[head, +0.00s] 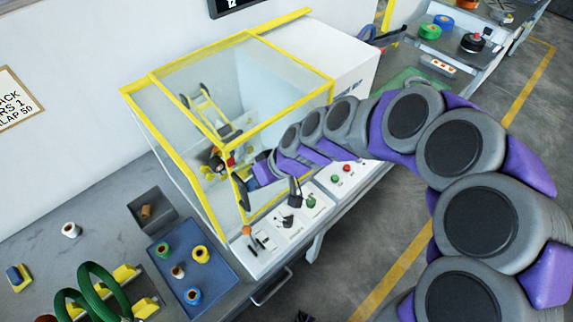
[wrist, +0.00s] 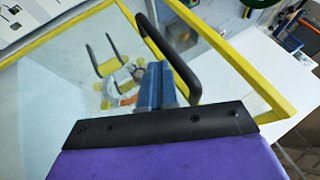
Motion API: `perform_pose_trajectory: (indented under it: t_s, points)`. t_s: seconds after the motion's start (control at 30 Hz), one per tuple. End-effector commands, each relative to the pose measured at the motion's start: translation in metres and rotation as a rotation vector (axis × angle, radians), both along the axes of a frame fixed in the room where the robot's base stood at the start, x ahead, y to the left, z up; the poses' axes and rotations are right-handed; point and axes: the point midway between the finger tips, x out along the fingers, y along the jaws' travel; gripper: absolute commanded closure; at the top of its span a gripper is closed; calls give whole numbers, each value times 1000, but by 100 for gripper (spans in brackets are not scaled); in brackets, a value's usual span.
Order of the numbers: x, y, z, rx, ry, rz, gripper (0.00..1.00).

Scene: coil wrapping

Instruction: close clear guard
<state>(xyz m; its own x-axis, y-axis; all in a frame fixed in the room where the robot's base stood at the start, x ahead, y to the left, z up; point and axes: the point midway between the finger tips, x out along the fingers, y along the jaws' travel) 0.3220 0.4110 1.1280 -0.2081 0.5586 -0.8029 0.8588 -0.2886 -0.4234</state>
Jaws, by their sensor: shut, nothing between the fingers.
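The clear guard (head: 185,130) is a yellow-framed box with see-through panels over the machine in the head view. A black bar handle (head: 241,190) sits at its front; the handle also shows in the wrist view (wrist: 167,45). My gripper (head: 250,176) is at the guard's front beside this handle. In the wrist view its blue fingers (wrist: 155,82) are shut and empty, with the handle curving around their right side. I cannot tell whether they touch it. The yellow frame (wrist: 225,52) runs past on the right. How far the guard stands open is unclear.
Coil parts and a winding fixture show through the panels. A control panel (head: 285,228) with buttons and levers lies below the guard. A blue tray (head: 182,287) with several spools, a dark bin (head: 165,222) and a green coil (head: 100,280) stand at the left. The floor is clear at right.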

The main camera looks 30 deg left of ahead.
Motion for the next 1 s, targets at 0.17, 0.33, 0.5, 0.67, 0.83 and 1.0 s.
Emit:
perform_pose_trajectory:
  t_s: [0.17, 0.33, 0.5, 0.67, 0.83, 1.0]
  points:
    - [-43, 8, 3, 6, 1, 6, 100]
    - [-65, 13, 5, 11, -1, 1, 100]
    - [-76, 21, 3, 6, 1, 0, 100]
    - [-78, 26, 1, 4, 1, 0, 100]
    - [-78, 27, 1, 3, 1, -1, 100]
    - [-78, 27, 1, 3, 1, -1, 100]
